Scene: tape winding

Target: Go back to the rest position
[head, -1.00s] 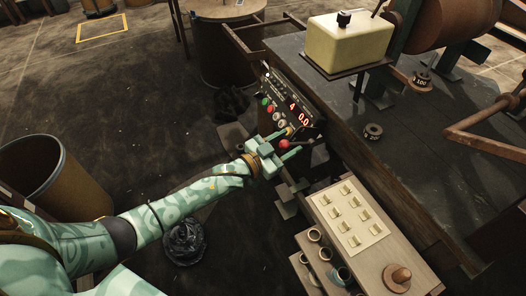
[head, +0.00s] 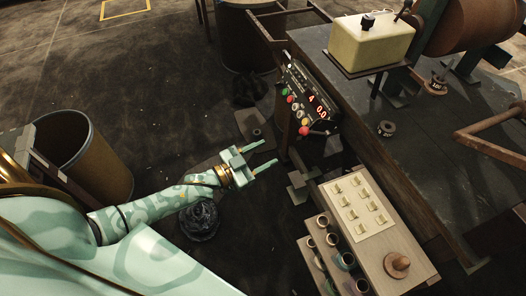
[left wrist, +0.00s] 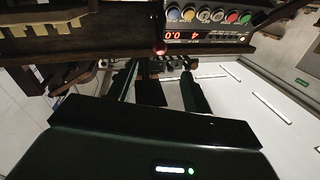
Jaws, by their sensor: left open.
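My left gripper (head: 264,156) is open and empty in the head view, over the dark floor to the left of the control panel (head: 306,101). The panel has coloured buttons, a lit red display and a red knob (head: 304,131) at its lower end. The gripper is apart from the knob. In the left wrist view the open fingers (left wrist: 158,85) point toward the panel (left wrist: 205,37), which is at the top, with nothing between them. My right gripper is not in view.
A wooden board with pale pieces (head: 386,246) stands at the lower right, beside several cups (head: 345,261). The dark bench (head: 400,130) carries a cream box (head: 371,42). An open bin (head: 85,165) and a black bag (head: 200,221) stand on the floor.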

